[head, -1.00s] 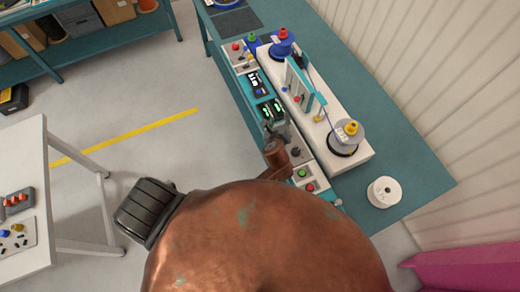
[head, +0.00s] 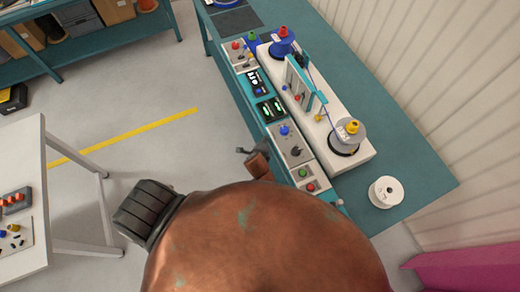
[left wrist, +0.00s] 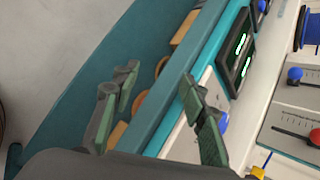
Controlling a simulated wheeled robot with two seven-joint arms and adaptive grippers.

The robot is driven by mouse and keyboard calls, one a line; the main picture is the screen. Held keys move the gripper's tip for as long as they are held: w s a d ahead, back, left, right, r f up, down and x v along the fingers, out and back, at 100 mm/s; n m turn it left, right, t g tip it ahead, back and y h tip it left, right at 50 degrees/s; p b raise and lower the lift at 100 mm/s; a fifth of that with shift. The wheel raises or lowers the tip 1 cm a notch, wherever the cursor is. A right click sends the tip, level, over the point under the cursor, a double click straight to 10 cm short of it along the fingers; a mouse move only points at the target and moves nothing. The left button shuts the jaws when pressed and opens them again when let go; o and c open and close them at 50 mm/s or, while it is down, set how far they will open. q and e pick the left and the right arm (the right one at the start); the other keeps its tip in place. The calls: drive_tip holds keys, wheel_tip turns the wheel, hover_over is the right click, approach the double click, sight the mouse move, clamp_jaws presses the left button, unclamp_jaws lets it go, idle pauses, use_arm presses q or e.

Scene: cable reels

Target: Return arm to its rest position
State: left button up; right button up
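My left gripper (head: 247,151) is small in the head view, just left of the control panel's front edge. In the left wrist view its two dark green fingers (left wrist: 158,80) stand apart with nothing between them. The table edge and shelf items lie behind them. The control panel (head: 279,135) has a blue knob (head: 285,130) near the gripper. That knob also shows in the left wrist view (left wrist: 222,120), just past the right finger. Large copper-coloured parts of my arm hide the bottom middle of the head view. My right gripper is not seen.
The teal table (head: 415,170) holds a white machine base (head: 318,110) with a blue reel (head: 282,45) and a grey reel (head: 348,135). A white spool (head: 385,192) lies near its right end. A white table (head: 25,150) stands left; open floor lies between.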

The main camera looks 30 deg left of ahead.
use_arm(q)
drive_tip(key=shift+s+f, duration=0.25)
drive_tip(key=shift+f, duration=0.45)
drive_tip(key=shift+s+f, duration=0.25)
drive_tip(key=shift+f, duration=0.45)
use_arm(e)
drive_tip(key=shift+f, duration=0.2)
